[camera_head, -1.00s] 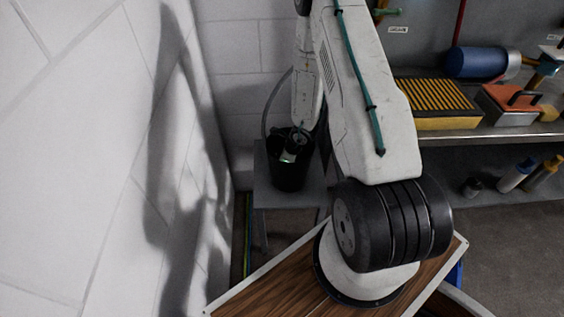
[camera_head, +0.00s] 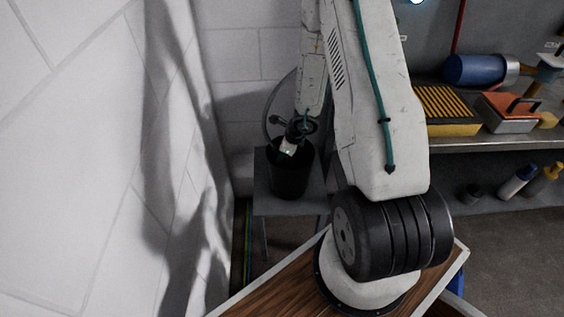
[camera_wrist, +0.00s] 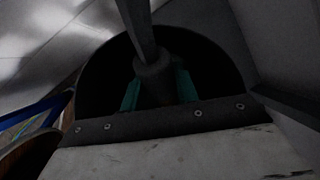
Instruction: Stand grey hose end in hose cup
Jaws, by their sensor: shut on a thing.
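The hose cup (camera_head: 290,178) is a black, round, open-topped cup standing upright on a small grey stand in the head view. In the wrist view its dark round mouth (camera_wrist: 98,82) lies behind my fingers. My gripper (camera_wrist: 158,92) has teal fingers and is shut on the grey hose end (camera_wrist: 154,70), which looks dark grey in the shade. In the head view my gripper (camera_head: 291,146) is at the cup's mouth. The grey hose (camera_head: 270,106) arcs up beside it on the left. The hose's lower tip is hidden, so I cannot tell its depth in the cup.
The grey stand (camera_head: 263,190) has a little bare top around the cup. A white block wall (camera_head: 90,150) is close on the left. A metal shelf (camera_head: 500,137) on the right carries a yellow-and-black box (camera_head: 448,112), an orange-topped box (camera_head: 507,110) and a blue cylinder (camera_head: 474,69).

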